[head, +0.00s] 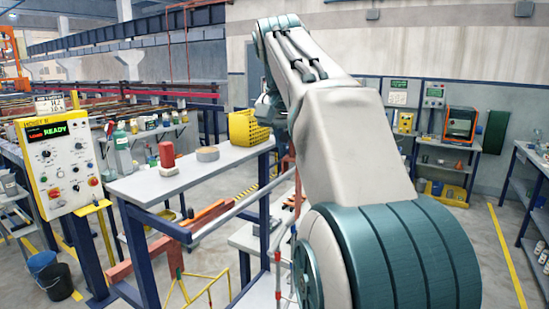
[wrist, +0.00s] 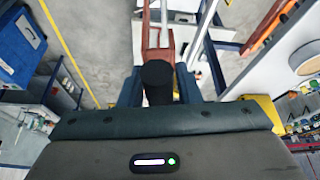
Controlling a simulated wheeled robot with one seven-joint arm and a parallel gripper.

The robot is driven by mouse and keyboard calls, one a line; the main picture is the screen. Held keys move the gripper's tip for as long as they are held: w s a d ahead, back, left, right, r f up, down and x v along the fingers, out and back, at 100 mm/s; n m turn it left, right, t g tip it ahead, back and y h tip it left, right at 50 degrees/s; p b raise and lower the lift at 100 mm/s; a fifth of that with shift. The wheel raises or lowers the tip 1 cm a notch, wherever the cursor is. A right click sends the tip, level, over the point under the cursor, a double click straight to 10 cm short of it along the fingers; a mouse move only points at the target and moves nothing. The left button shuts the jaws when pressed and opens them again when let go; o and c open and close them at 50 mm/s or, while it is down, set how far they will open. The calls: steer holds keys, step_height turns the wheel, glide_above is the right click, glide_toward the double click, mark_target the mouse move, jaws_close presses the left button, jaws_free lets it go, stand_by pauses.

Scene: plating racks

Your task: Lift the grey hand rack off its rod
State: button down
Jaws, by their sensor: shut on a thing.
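In the wrist view my gripper (wrist: 158,84) has its two teal fingers closed on a dark grey, round-ended grip (wrist: 158,75), which I take to be the top of the grey hand rack. The rest of the rack is hidden below the grip. A reddish-brown piece (wrist: 158,48) shows just beyond it, with pale bars leading away. In the head view a grey rod (head: 240,207) runs slanting beside the bench and passes behind my arm. My arm hides the gripper there. I cannot tell whether the rack still touches the rod.
A bench (head: 182,180) holds a red cylinder (head: 167,154), a grey round block (head: 208,154) and a yellow basket (head: 248,128). A control panel (head: 62,160) stands left. Floor on the right is clear.

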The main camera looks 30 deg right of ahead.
steer(key=s+d+r, duration=0.2)
steer(key=s+d, duration=0.2)
steer(key=s, duration=0.3)
steer(key=shift+d+r+b, duration=0.3)
steer(key=shift+d+r, duration=0.1)
